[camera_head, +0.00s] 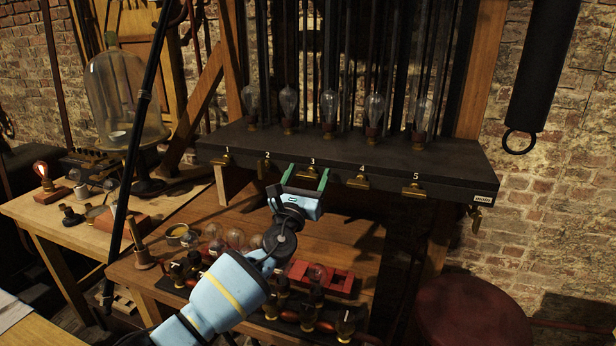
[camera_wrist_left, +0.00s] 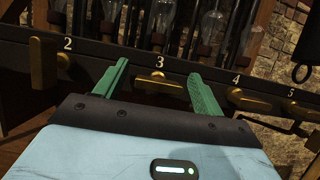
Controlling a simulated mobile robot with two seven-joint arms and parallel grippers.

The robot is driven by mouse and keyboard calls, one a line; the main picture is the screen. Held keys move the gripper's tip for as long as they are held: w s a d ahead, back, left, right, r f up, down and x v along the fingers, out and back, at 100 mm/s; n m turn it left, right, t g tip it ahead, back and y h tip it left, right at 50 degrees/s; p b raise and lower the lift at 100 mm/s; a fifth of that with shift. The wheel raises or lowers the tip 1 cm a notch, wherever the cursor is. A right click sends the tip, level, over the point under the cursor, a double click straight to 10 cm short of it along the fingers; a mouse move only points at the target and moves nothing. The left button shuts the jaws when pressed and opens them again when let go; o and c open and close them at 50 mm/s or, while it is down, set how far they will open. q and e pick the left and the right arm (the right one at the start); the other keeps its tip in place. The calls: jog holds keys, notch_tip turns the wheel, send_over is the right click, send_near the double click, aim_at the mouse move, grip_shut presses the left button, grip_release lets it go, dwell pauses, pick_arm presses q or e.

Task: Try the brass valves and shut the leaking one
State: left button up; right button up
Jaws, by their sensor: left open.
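A row of brass valves numbered 1 to 5 sits on the front of a dark shelf. They are valve 1 (camera_head: 221,160), valve 2 (camera_head: 264,168), valve 3 (camera_wrist_left: 158,85), valve 4 (camera_head: 358,184) and valve 5 (camera_head: 414,191). A further brass valve (camera_head: 476,217) is under the "main" label at the right end. Valve 2's handle (camera_wrist_left: 42,66) looks upright; the handles of 3, 4 and 5 lie crosswise. My left gripper (camera_head: 305,178) is open, its green fingers on either side of valve 3; contact cannot be told. My right gripper is out of view.
Several glass bulbs (camera_head: 289,105) stand on the shelf above the valves. Below, a wooden bench holds dark jars and a red rack (camera_head: 340,284). A glass bell jar (camera_head: 118,100) stands on the left table. A dark cylinder (camera_head: 543,65) with a ring hangs at right.

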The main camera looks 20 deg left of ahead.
pick_arm(q)
jog(key=shift+w+r, duration=0.1)
jog(key=shift+w, duration=0.1)
jog(key=c, duration=1)
